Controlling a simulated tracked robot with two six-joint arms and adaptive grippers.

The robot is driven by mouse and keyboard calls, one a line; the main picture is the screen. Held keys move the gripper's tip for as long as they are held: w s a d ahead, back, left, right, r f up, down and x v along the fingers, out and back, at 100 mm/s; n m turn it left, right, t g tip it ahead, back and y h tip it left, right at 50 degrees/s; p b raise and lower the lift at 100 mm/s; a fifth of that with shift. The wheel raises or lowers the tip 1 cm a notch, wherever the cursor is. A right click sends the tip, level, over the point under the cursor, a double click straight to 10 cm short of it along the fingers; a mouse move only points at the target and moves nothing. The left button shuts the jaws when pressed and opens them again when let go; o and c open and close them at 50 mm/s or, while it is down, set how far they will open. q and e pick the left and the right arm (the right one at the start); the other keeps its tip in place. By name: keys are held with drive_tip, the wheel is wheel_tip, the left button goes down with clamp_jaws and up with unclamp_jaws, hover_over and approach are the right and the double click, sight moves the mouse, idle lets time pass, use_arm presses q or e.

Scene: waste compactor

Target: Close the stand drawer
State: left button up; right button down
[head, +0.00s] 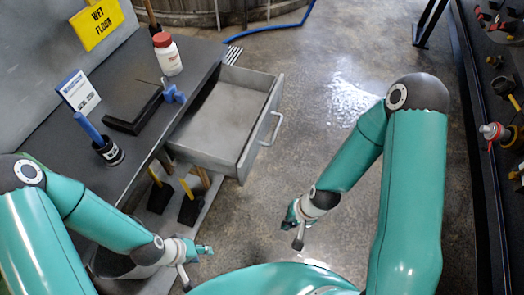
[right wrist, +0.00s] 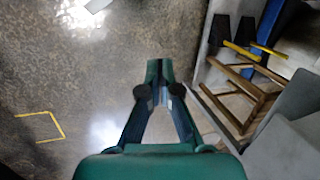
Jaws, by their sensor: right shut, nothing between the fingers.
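The grey stand drawer (head: 232,155) is pulled out to the right from under the dark top of the stand (head: 135,72). It looks empty, and its bar handle (head: 272,129) is on the outer front face. My right gripper (head: 291,214) is shut and empty, below and to the right of the drawer front and apart from it. It also shows in the right wrist view (right wrist: 159,68), with its fingertips together over the floor. My left gripper (head: 208,250) is below the drawer in the picture, near the lower shelf; its opening is too small to judge.
A white bottle (head: 167,55), a black tray (head: 132,110), a sign card (head: 78,91) and a black cup (head: 108,151) stand on the top. Brushes (head: 190,208) stand below the drawer. The floor (head: 325,110) to the right is clear; a tool rack (head: 490,130) edges the far right.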

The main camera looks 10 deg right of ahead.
drive_tip(key=w+d+r+m+t+y+b, duration=0.2)
drive_tip(key=w+d+r+m, duration=0.1)
drive_tip(key=w+r+m, duration=0.55)
drive_tip(key=w+d+r+m+t+y+b, duration=0.25)
drive_tip(key=w+r+m, duration=0.35)
drive_tip(key=r+m, duration=0.4)
drive_tip(key=b, duration=0.2)
approach(254, 153)
drive_tip(key=shift+m+h, duration=0.35)
drive_tip(key=shift+m, duration=0.1)
drive_tip(key=x, duration=0.5)
drive_tip(key=shift+s+f, duration=0.1)
drive_tip(key=shift+f, duration=0.3)
drive_tip(key=shift+w+a, duration=0.35)
drive_tip(key=shift+a, duration=0.2)
